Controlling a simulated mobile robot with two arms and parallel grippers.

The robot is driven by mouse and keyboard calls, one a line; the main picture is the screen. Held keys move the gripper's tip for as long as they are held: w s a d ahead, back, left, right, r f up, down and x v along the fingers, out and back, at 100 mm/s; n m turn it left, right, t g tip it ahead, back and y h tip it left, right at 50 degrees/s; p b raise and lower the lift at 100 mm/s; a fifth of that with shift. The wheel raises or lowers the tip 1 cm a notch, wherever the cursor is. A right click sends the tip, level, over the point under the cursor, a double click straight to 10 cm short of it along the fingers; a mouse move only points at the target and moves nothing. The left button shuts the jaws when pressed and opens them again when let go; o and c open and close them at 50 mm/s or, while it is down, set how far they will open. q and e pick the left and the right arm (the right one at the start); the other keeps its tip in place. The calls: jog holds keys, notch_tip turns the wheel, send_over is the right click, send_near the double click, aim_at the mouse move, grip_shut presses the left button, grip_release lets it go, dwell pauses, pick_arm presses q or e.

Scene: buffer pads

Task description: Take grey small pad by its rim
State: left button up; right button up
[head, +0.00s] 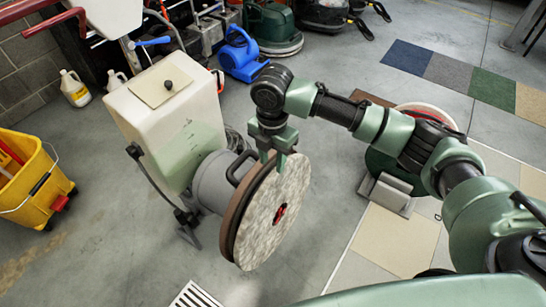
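A round, mottled grey pad (272,220) with a red centre sits on the disc of a tilted floor machine, its flat face turned towards me. A brown layer (232,215) shows behind it along its left edge. My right gripper (272,160) points down at the pad's upper rim, with its two green fingers apart. One finger is by the front face and the other is further left, near the rim's back edge. Whether either finger touches the pad is unclear. My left gripper is not in view.
The floor machine has a cream tank (165,105) and a grey motor housing (212,180). A yellow bucket (35,180) stands at left and a blue blower (240,55) behind. Another green machine (390,165) lies behind my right arm.

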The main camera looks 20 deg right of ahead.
aim_at(274, 176)
jog(key=shift+w+d, duration=0.1)
jog(key=shift+d, duration=0.05)
notch_tip(274, 176, down, 8)
jog(key=shift+r, duration=0.25)
grip_shut()
jog(key=shift+d+r, duration=0.1)
jog(key=shift+r, duration=0.05)
jog(key=s+d+p, duration=0.4)
jog(key=s+p, duration=0.2)
jog(key=shift+d+r+p, duration=0.2)
jog(key=shift+r+p, duration=0.2)
dwell(0.6)
